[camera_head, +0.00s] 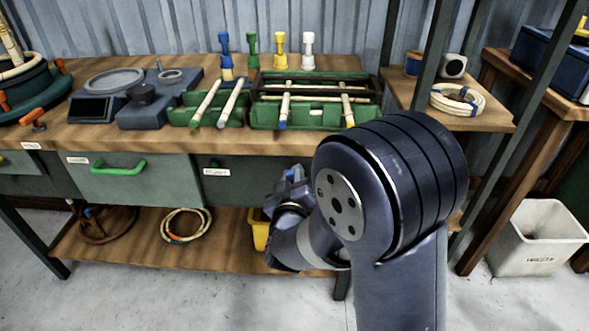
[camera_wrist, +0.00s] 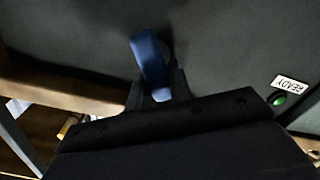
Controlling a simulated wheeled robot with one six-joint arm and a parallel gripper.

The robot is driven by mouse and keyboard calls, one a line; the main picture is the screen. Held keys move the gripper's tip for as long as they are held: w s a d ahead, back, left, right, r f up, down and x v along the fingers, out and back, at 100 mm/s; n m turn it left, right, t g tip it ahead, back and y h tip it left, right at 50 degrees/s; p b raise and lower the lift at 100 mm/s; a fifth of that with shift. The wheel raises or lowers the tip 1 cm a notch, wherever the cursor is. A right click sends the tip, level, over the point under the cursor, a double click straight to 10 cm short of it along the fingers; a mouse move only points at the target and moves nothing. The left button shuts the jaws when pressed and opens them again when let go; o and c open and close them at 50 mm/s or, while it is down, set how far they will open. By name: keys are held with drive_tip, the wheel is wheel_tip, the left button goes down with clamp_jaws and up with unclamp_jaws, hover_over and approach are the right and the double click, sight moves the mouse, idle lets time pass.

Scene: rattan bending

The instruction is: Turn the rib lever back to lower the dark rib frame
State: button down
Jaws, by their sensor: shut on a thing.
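My gripper (camera_wrist: 155,97) is shut on a blue lever handle (camera_wrist: 149,60), which stands out from a dark grey panel in the wrist view. I take this handle to be the rib lever. In the head view my gripper (camera_head: 287,188) is in front of the bench's front panel, below the top edge, and a bit of blue shows at it. The dark rib frame (camera_head: 262,82) is on the green tray (camera_head: 262,118) on the bench top. Pale rods lie across the tray. My arm hides part of the panel.
A green lamp (camera_wrist: 279,100) sits beside a READY label (camera_wrist: 291,83) on the panel. A drawer with a green handle (camera_head: 119,166) is to the left. A yellow bin (camera_head: 259,230) is on the lower shelf (camera_head: 140,235) near my gripper. A white bin (camera_head: 535,240) stands at right.

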drive_tip(key=n+p, duration=0.1)
drive_tip(key=n, duration=0.1)
drive_tip(key=n+p, duration=0.1)
drive_tip(key=n, duration=0.2)
drive_tip(key=shift+a+f+n+p, duration=0.25)
drive_tip(key=shift+a+n+p, duration=0.05)
drive_tip(key=shift+p, duration=0.1)
drive_tip(key=n+p, duration=0.1)
drive_tip(key=n, duration=0.1)
drive_tip(key=f+n+p, duration=0.1)
drive_tip(key=n, duration=0.2)
drive_tip(key=shift+a+n, duration=0.1)
drive_tip(key=shift+n, duration=0.2)
drive_tip(key=c, duration=1.3)
unclamp_jaws()
drive_tip(key=s, duration=0.5)
drive_tip(key=s+p, duration=0.1)
drive_tip(key=s, duration=0.5)
drive_tip(key=shift+a, duration=0.2)
